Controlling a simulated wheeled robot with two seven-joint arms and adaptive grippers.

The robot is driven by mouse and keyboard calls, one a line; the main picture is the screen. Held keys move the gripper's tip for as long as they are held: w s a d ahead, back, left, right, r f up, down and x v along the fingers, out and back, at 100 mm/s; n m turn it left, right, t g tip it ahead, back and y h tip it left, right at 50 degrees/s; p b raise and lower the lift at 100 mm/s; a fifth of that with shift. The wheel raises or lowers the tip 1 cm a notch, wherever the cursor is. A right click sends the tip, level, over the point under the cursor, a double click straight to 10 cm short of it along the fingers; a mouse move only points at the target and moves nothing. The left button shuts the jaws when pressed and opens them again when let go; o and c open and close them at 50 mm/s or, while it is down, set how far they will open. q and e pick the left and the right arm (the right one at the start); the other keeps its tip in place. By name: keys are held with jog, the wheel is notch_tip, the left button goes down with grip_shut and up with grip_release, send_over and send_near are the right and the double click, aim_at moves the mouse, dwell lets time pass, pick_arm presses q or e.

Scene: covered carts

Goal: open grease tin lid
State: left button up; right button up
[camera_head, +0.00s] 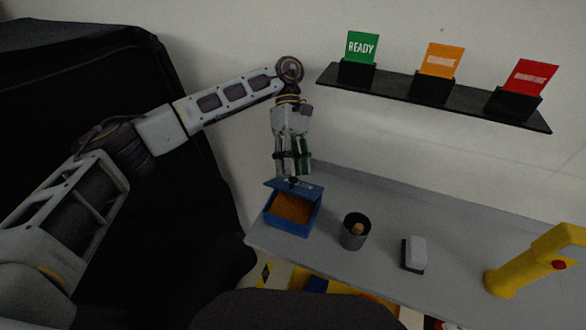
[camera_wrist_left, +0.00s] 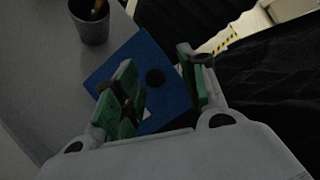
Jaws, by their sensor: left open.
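The blue grease tin (camera_head: 288,222) stands at the left end of the grey worktop, with orange-brown contents showing inside. Its blue lid (camera_head: 312,190) is raised at the back edge and stands open at an angle. My left gripper (camera_head: 293,176) points down just above the lid. My right gripper is not in view.
A dark grey cup (camera_head: 354,236) with a brush-like thing in it stands right of the tin. A white and black block (camera_head: 414,253) and a yellow tool (camera_head: 530,262) are farther right. A black shelf (camera_head: 430,92) with coloured cards is above. A black covered cart (camera_head: 90,100) is left.

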pick_arm(q)
notch_tip(320, 180, up, 8)
dwell(0.7)
